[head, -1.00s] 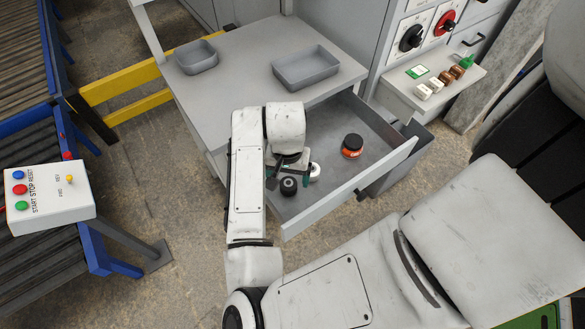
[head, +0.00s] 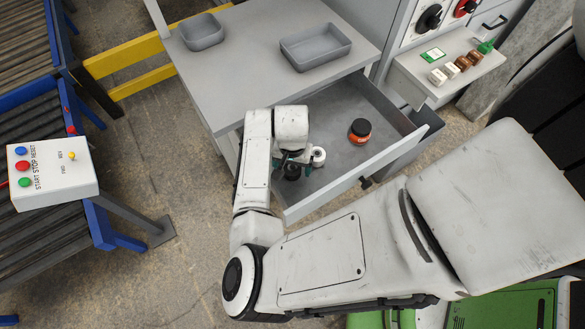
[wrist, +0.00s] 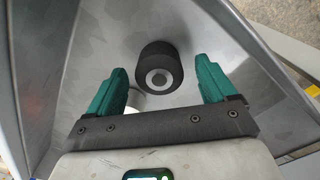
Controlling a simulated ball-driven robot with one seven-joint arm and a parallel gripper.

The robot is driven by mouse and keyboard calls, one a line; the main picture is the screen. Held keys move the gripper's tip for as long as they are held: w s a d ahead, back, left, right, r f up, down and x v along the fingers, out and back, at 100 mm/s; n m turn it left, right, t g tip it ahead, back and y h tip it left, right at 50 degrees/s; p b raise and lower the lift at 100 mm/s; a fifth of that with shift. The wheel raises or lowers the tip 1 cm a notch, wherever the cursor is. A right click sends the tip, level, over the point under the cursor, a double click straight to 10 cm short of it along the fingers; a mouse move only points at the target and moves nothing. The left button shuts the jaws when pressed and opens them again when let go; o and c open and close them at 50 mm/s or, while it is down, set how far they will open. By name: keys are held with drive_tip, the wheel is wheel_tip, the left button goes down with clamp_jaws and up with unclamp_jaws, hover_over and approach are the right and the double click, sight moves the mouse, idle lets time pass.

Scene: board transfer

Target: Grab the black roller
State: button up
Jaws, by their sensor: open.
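The black roller (wrist: 160,62) lies in the open grey drawer. In the wrist view it sits just beyond and between the two green fingertips of my gripper (wrist: 158,80), apart from both. In the head view the black roller (head: 292,172) is partly hidden under my gripper (head: 291,160). My gripper is open and empty, reaching down into the drawer. A white roller (head: 318,155) lies right beside the black one. In the wrist view the white roller (wrist: 136,98) is mostly hidden behind the gripper's left finger and palm.
An orange and black jar (head: 360,131) stands further right in the drawer (head: 385,155). The drawer walls surround the rollers. Two grey trays, a smaller one (head: 201,32) and a larger one (head: 315,47), stand on the table above. A control box (head: 52,170) is at the left.

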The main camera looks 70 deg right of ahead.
drive_tip(key=shift+f, duration=0.65)
drive_tip(key=shift+c, duration=0.3)
drive_tip(key=c, duration=1.1)
drive_tip(key=shift+r, duration=0.1)
drive_tip(key=shift+c, duration=0.2)
